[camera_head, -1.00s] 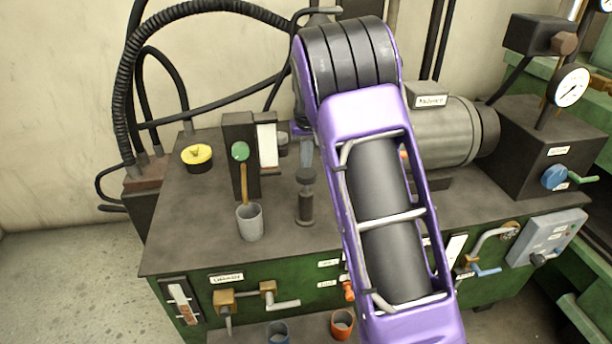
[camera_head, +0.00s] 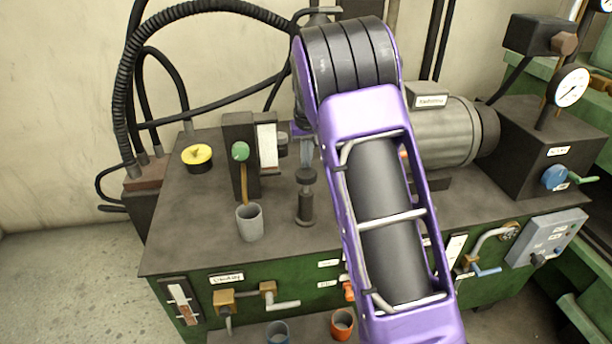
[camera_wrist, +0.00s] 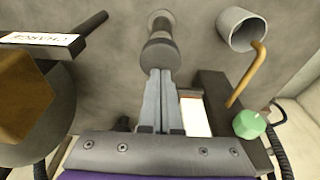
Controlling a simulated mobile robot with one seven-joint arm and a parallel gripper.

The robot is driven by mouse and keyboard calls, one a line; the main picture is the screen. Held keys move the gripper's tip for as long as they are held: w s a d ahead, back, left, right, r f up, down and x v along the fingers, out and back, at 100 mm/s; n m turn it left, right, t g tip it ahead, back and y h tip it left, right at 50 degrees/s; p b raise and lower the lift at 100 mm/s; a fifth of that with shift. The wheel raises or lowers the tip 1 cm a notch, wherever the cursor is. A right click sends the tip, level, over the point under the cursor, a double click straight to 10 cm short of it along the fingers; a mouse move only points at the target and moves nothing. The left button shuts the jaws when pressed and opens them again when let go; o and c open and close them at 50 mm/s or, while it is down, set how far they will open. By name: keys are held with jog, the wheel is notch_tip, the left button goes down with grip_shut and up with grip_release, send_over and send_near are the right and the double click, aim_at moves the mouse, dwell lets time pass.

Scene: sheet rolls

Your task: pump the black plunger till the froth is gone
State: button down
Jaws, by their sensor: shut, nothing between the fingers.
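The black plunger has a round dark knob (camera_head: 306,175) on a dark upright body (camera_head: 305,210) standing on the bench top. The plunger also shows in the wrist view (camera_wrist: 158,52). My gripper (camera_wrist: 160,72) is shut and empty, its grey fingers side by side. The fingertips are right at the top of the knob; I cannot tell whether they touch it. In the head view the fingers show just above the knob, partly beside my purple arm. A grey cup (camera_head: 250,222) stands below an amber spout (camera_head: 244,184). I cannot make out any froth.
A dark block with a green knob (camera_head: 240,151) and a white-faced panel (camera_head: 267,145) stands close to the plunger. A yellow-topped cap (camera_head: 198,156) is at left. A grey motor (camera_head: 445,130) is at right. The bench's front left top is clear.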

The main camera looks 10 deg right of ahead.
aim_at(306, 174)
dwell(0.4)
jog(key=shift+s+f+b, duration=0.1)
jog(key=shift+f+b, duration=1.65)
jog(key=shift+f, duration=1.25)
jog(key=shift+r+p, duration=2.05)
jog(key=shift+r, duration=0.9)
jog(key=shift+f, duration=0.1)
jog(key=shift+p, duration=0.3)
